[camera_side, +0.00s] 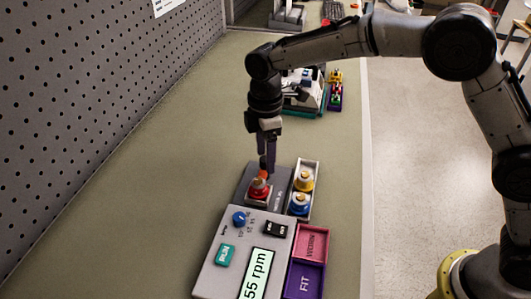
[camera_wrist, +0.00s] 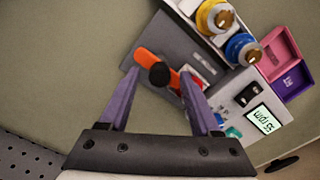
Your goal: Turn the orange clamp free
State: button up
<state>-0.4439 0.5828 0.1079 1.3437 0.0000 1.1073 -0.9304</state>
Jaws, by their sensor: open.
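The orange clamp (camera_wrist: 145,60) is a lever with a round black knob, and it lies on the dark plate of the pump in the wrist view. My gripper (camera_wrist: 161,73) is open, pointing down. Its two purple fingers stand on either side of the knob in the wrist view. I cannot tell whether they touch the clamp. My gripper (camera_side: 267,164) partly hides it in the side view.
A tray (camera_side: 316,177) beside the pump holds a yellow and a blue piece. The grey pump box (camera_side: 215,278) has a blue knob, a green RUN button and a 55 rpm display. Pink WORN (camera_side: 311,243) and purple FIT (camera_side: 305,280) bins adjoin. Free table lies left.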

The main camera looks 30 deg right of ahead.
jog(key=shift+f, duration=0.1)
grip_shut()
dwell(0.3)
jog(key=shift+m, duration=0.3)
jog(key=m, duration=1.3)
jog(key=shift+m, duration=2.1)
